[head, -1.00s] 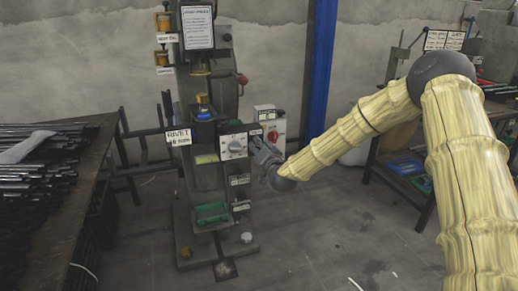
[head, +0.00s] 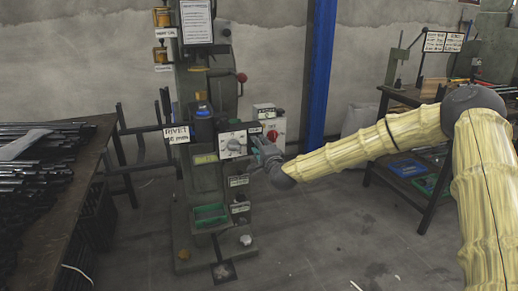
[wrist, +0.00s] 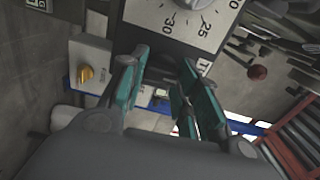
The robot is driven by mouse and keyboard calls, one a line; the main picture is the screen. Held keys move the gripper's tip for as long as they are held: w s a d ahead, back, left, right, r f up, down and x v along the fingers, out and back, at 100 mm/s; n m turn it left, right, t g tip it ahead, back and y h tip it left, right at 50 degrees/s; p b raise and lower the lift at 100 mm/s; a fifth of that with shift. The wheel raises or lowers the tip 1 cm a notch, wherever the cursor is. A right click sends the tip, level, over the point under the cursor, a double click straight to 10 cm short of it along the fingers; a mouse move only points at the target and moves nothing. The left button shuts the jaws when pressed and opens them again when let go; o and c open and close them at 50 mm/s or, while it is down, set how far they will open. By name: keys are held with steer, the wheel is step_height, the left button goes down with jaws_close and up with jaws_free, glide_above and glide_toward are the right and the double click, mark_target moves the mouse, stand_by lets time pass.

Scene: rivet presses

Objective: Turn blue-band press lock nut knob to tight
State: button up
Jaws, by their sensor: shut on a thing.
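The blue-band press (head: 203,110) stands left of centre in the head view, upright, with a blue band on its column. Its front panel carries a white dial (head: 234,145), which shows at the top of the wrist view (wrist: 185,18) with the numbers 25 and 30. My gripper (head: 263,150) is at the right side of this panel. In the wrist view its teal-padded fingers (wrist: 164,62) are closed around a dark piece just below the dial, which I take to be the lock nut knob. The fingers mostly hide the knob, so its setting cannot be read. A partly hidden label (wrist: 203,66) is beside it.
A grey box with a red knob (head: 277,136) stands close behind my gripper. A blue post (head: 318,75) rises behind it. A bench with metal rods (head: 45,150) is at left, another bench (head: 400,97) at right.

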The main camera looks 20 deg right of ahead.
steer(key=shift+d+f+m, duration=0.1)
steer(key=shift+f+m, duration=0.05)
steer(key=shift+m, duration=0.15)
stand_by(0.4)
steer(key=o, duration=1)
steer(key=shift+s, duration=0.1)
steer(key=s, duration=1.1)
steer(key=shift+s+d, duration=0.15)
steer(key=shift+s, duration=0.25)
